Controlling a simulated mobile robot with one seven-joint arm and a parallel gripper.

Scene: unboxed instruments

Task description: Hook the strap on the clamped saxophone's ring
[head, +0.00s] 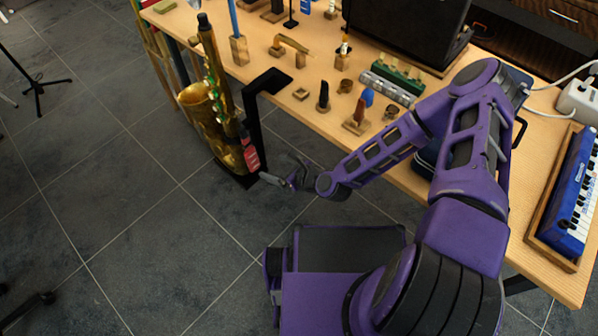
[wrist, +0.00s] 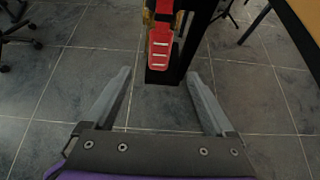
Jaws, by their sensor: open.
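The gold saxophone (head: 203,108) stands upright at the table's left edge, beside a black clamp stand (head: 254,118). A red strap piece with pale bars (head: 250,153) hangs low at the saxophone's right side. It also shows at the top middle of the wrist view (wrist: 160,45), in front of the black post, with small gold parts around its upper end. My gripper (head: 279,179) is just right of and below the strap. In the wrist view my gripper (wrist: 157,82) is open and empty, with the strap ahead between the finger lines. I cannot make out the ring or any hook.
The wooden table (head: 225,48) holds several small instrument parts on blocks, a black case (head: 405,28) and a blue keyboard (head: 577,195) at the right. My arm reaches across its front edge.

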